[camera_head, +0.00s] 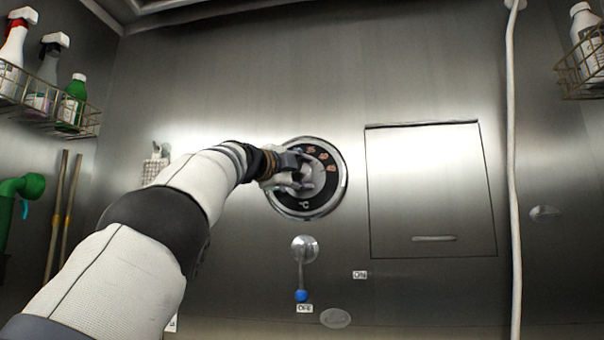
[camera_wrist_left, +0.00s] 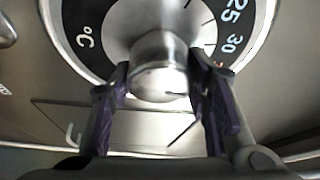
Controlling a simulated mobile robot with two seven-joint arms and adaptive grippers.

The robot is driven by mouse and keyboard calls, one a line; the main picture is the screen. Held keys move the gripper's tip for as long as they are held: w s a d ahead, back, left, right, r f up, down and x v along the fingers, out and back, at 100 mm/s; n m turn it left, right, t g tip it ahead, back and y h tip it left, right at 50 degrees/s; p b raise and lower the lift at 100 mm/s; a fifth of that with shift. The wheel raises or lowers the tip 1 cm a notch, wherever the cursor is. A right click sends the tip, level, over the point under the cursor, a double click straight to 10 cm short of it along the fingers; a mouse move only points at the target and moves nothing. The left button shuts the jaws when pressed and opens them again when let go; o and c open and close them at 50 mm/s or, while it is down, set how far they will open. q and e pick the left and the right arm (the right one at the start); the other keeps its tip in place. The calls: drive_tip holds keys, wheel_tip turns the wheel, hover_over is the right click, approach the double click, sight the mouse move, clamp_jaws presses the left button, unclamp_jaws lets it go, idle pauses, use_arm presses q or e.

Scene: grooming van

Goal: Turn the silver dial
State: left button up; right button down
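The silver dial (camera_head: 308,176) sits at the middle of a round black temperature plate (camera_head: 305,204) with a chrome rim, on the steel wall. In the head view my left arm reaches across from the lower left, and my left gripper (camera_head: 294,178) is at the dial, partly covering it. In the left wrist view the dial's knob (camera_wrist_left: 160,62) stands between the two dark fingers of the left gripper (camera_wrist_left: 159,75). The fingers lie close along both sides of the knob and appear to touch it. My right gripper is in neither view.
Below the plate is a lever (camera_head: 301,270) with a blue tip, pointing down at an OFF label (camera_head: 304,309). An ON label (camera_head: 360,275) is to its right. A square panel (camera_head: 428,190) and a white hose (camera_head: 511,180) are right of the dial. A bottle rack (camera_head: 50,115) hangs left.

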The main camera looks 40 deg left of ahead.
use_arm(q)
drive_tip(key=o, duration=0.4)
drive_tip(key=shift+r, duration=0.2)
drive_tip(key=shift+o, duration=0.2)
drive_tip(key=shift+a+f, duration=0.1)
drive_tip(key=s+d+f, duration=0.1)
drive_tip(key=s, duration=1.1)
drive_tip(key=shift+d, duration=0.25)
drive_tip(key=shift+f, duration=0.15)
